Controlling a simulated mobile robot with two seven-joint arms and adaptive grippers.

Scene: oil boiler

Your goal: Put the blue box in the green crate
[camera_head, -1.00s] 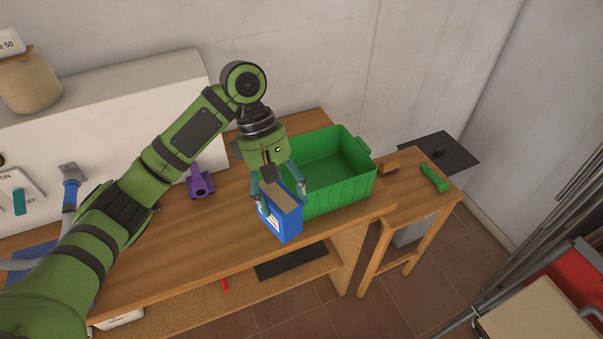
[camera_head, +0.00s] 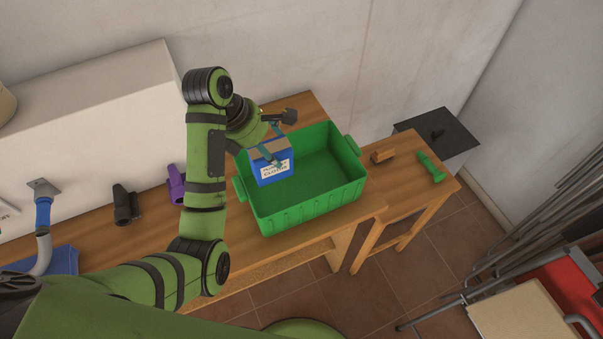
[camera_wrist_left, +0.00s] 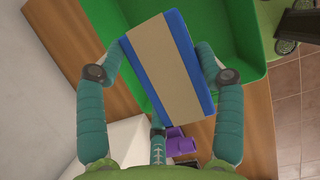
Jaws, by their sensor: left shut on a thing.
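The blue box (camera_head: 272,170) has a white label on its front and a tan top. My left gripper (camera_head: 270,147) is shut on it and holds it over the left part of the green crate (camera_head: 310,213). In the head view I cannot tell how far the box's bottom is from the crate floor. In the left wrist view the box (camera_wrist_left: 168,65) sits between the teal fingers of the gripper (camera_wrist_left: 165,68), with the green crate (camera_wrist_left: 245,30) beyond it. My right gripper is not in view.
The crate stands on a wooden bench (camera_head: 295,240). Purple (camera_head: 176,186) and black (camera_head: 126,205) tools stand left of it. A lower table on the right bears a brown block (camera_head: 383,156) and a green object (camera_head: 430,167). The crate's right half is clear.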

